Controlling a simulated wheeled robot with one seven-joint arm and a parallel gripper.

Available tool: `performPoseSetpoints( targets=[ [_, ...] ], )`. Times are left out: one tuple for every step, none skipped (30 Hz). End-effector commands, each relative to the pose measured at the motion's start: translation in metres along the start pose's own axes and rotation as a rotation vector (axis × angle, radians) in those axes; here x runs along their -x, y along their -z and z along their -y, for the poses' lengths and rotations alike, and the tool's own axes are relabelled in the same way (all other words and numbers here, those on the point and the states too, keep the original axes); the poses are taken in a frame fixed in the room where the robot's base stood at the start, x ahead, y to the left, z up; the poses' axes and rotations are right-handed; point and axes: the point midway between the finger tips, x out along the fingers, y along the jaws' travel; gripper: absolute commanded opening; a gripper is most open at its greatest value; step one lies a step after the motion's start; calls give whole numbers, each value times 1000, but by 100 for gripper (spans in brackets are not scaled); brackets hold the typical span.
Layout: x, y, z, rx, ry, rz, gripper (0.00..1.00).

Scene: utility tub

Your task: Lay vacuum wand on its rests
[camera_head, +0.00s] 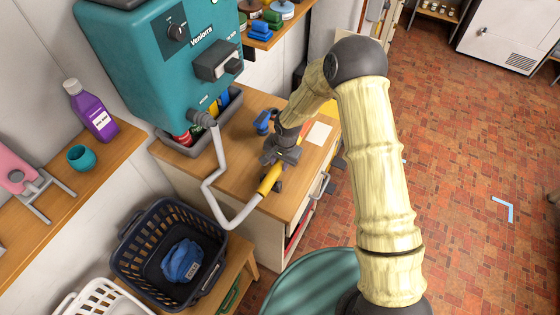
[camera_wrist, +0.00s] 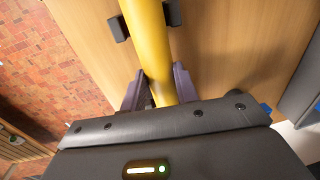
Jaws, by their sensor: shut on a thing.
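The vacuum wand is a yellow tube (camera_head: 269,179) above the wooden counter, joined to a grey hose (camera_head: 215,160) from the teal vacuum unit (camera_head: 165,70). My gripper (camera_head: 274,164) is shut on the wand; in the wrist view the fingers (camera_wrist: 159,85) stand on both sides of the yellow tube (camera_wrist: 149,40). A dark rest (camera_head: 279,184) shows beside the wand in the head view. In the wrist view two dark prongs (camera_wrist: 119,28) (camera_wrist: 173,13) flank the tube. I cannot tell whether the wand touches the rest. The wand's far end is hidden.
The wooden counter (camera_head: 235,150) holds a blue item (camera_head: 264,122) and a white sheet (camera_head: 319,134) near my gripper. A dark basket (camera_head: 130,270) with a blue cloth (camera_head: 181,261) stands below left. A purple bottle (camera_head: 91,112) is on the left shelf. The brick floor at right is mostly clear.

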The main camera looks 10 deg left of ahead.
Motion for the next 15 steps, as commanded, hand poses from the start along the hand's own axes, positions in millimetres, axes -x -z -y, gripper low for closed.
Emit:
performPoseSetpoints(
  targets=[
    [1, 0, 0, 0, 1, -1, 7],
    [1, 0, 0, 0, 1, -1, 7],
    [1, 0, 0, 0, 1, -1, 7],
    [1, 0, 0, 0, 1, -1, 7],
    [1, 0, 0, 0, 1, -1, 36],
    [1, 0, 0, 0, 1, -1, 44],
    [1, 0, 0, 0, 1, -1, 50],
    [1, 0, 0, 0, 1, -1, 55],
    [1, 0, 0, 0, 1, -1, 55],
    [1, 0, 0, 0, 1, -1, 55],
    [1, 0, 0, 0, 1, -1, 55],
    [1, 0, 0, 0, 1, -1, 55],
    [1, 0, 0, 0, 1, -1, 55],
    [1, 0, 0, 0, 0, -1, 55],
    [0, 0, 0, 0, 0, 0, 55]
  ],
)
